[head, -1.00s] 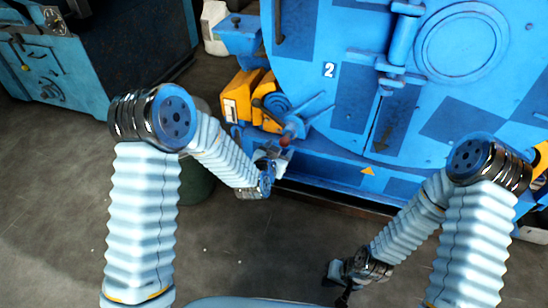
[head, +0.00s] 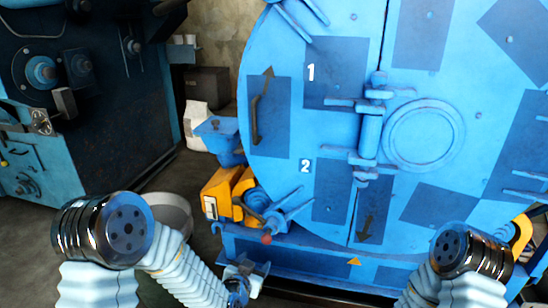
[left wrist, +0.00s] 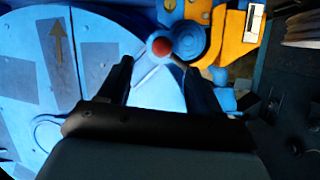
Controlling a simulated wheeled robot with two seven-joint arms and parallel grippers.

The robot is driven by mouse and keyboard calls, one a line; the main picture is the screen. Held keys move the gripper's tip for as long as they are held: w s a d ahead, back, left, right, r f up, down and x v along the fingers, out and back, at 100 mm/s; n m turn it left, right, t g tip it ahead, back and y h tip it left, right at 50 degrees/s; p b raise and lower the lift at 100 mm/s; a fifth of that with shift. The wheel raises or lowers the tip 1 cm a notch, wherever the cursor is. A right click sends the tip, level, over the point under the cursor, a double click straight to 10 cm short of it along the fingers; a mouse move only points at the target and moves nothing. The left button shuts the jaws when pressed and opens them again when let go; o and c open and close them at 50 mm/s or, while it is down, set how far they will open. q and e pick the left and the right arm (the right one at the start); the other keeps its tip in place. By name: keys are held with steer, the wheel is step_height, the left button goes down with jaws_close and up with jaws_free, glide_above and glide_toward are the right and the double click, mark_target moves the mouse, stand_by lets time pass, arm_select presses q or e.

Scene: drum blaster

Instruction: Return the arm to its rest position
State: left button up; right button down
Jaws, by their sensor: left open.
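My left arm comes in from the left in the head view and bends toward the blue machine. My left gripper (head: 252,274) is near the machine's lower left front, below a lever with a red knob (head: 267,238). In the left wrist view, the left gripper (left wrist: 155,65) is open, with its two dark fingers apart. The red knob (left wrist: 162,46) shows beyond and between the fingertips; nothing is seen held. My right arm shows at the lower right of the head view, but its gripper is outside the picture.
The large blue drum door (head: 335,60), marked 1 and 2, stands ahead. Yellow parts (head: 222,195) flank the lever. A dark blue machine (head: 90,100) stands at left, with a grey bin (head: 170,213) near my left arm.

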arm_select(q)
steer(key=s+a+f+n+g, duration=0.3)
steer(key=s+f+g, duration=0.3)
steer(key=s+f, duration=0.6)
steer(key=s+a+f+n+g+h+p, duration=0.1)
steer(key=s+f+n+g, duration=0.2)
steer(key=s, duration=0.9)
step_height(320, 180, down, 5)
steer(key=g, duration=0.3)
steer(key=shift+s+f, duration=0.15)
steer(key=shift+s, duration=0.05)
